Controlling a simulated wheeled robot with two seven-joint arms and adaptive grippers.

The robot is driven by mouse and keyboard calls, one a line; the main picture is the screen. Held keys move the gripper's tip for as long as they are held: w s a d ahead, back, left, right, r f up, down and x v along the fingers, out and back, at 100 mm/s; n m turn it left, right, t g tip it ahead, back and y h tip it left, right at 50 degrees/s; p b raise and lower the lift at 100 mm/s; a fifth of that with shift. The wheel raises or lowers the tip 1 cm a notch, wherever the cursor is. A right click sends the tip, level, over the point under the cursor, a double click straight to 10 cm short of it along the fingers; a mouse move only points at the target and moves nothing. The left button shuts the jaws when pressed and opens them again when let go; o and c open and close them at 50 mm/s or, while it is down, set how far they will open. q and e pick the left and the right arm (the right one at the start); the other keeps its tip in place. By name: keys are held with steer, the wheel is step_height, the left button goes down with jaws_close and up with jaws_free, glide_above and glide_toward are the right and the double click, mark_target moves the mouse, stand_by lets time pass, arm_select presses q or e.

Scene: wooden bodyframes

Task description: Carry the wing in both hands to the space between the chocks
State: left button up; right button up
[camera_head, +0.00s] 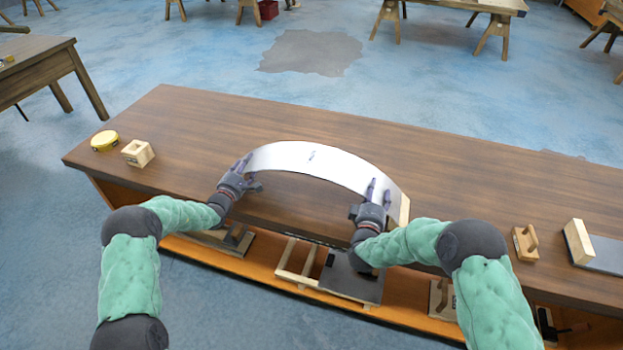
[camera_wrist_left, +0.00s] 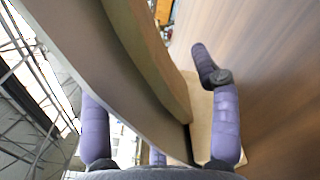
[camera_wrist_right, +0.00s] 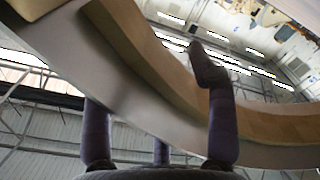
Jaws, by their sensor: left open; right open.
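The wing (camera_head: 310,157) is a pale curved panel with a wooden inner edge, arched over the middle of the bench. Whether it touches the bench top is unclear. My left gripper (camera_head: 243,172) is open at its left end; in the left wrist view the wing (camera_wrist_left: 110,80) passes between the spread fingers (camera_wrist_left: 160,125). My right gripper (camera_head: 378,193) is open at its right end, with the wing (camera_wrist_right: 130,90) likewise between its fingers (camera_wrist_right: 160,120). Wooden blocks that may be the chocks are at left (camera_head: 138,153) and right (camera_head: 578,242) of the bench.
The brown bench (camera_head: 190,120) has clear top behind and either side of the wing. A handled wooden block (camera_head: 525,243) and grey sheet (camera_head: 608,254) are at right. Tools lie on the orange lower shelf (camera_head: 400,318).

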arm_select(q)
steer(key=shift+c, duration=0.3)
arm_select(e)
steer(key=shift+c, duration=0.3)
arm_select(q)
jaws_close()
arm_select(e)
jaws_close()
arm_select(q)
steer(key=shift+r, duration=0.2)
arm_select(e)
steer(key=shift+r, duration=0.15)
arm_select(q)
steer(key=shift+d+r, duration=0.1)
arm_select(e)
steer(key=shift+r, duration=0.15)
